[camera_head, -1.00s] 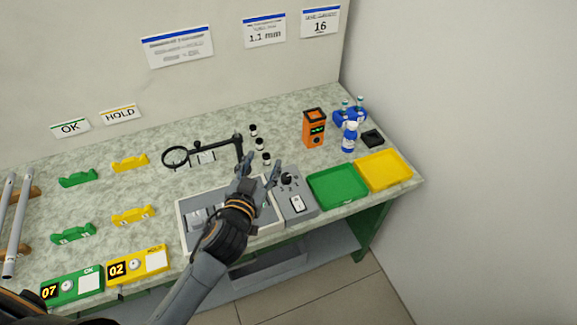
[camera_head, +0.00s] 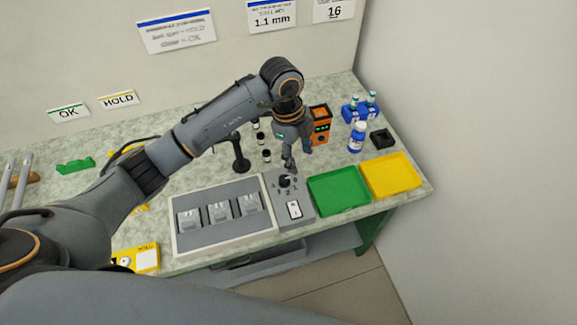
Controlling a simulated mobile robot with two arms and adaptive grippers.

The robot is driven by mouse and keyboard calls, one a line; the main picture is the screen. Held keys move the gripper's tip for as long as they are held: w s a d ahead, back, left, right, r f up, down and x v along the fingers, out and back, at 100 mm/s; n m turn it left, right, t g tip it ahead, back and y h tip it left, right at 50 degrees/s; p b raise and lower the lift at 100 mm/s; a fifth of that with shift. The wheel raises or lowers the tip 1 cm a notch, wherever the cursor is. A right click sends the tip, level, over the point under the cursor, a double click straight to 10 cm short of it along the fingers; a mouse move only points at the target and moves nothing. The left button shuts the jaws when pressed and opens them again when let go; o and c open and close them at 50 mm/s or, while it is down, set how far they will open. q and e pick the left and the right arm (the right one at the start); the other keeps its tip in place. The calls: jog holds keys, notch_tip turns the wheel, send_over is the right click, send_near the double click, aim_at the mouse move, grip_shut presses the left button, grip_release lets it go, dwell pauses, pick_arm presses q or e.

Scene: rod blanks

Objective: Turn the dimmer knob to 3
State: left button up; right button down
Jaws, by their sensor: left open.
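The dimmer knob (camera_head: 285,181) is a small black knob on a sloped grey control box (camera_head: 279,213), with small scale marks around it that are too small to read. A white rocker switch (camera_head: 294,209) sits below it on the same box. My left gripper (camera_head: 289,168) points down right above the knob, with its fingertips at or close to the knob's top. The gripper is open; whether the fingers touch the knob cannot be told. The knob's pointer is not clear. My right gripper is not in view.
A grey panel (camera_head: 183,243) with several pale blocks adjoins the box on the left. A green tray (camera_head: 338,206) and a yellow tray (camera_head: 390,188) lie to the right. An orange device (camera_head: 320,125) and a blue-white bottle (camera_head: 357,137) stand behind.

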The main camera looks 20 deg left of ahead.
pick_arm(q)
jog(key=n+y, duration=0.1)
jog(key=y, duration=0.1)
send_over(284, 178)
notch_tip(284, 178, down, 11)
jog(key=p, duration=0.3)
jog(key=shift+s+f, duration=0.1)
jog(key=shift+f, duration=0.85)
grip_shut()
